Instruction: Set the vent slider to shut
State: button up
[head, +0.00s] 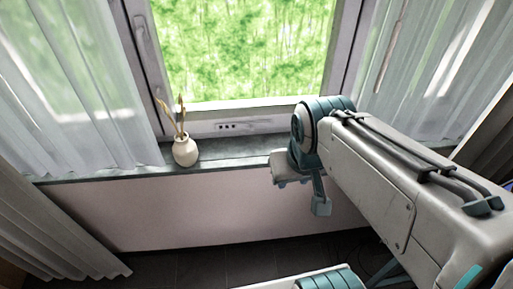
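The vent (228,127) is a narrow strip low on the window frame, with several small dark openings showing at its left part. A pale strip runs right from the openings; I cannot make out the slider's handle or its exact position. My gripper (303,196) hangs below the teal wrist, to the right of the vent and lower in the picture, in front of the sill. It is apart from the vent. One grey-blue finger shows clearly; the rest is seen edge-on or hidden, so its opening is unclear. Nothing held is visible.
A cream vase (185,151) with dry stems stands on the grey sill (225,153), left of the vent. A window handle (142,38) is on the left frame. Sheer curtains (85,90) hang on both sides. The sill between vase and arm is clear.

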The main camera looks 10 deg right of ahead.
aim_at(251, 126)
jog(key=k, duration=0.3)
jog(key=z, duration=0.9)
jog(key=i, duration=0.9)
jog(key=u, duration=1.35)
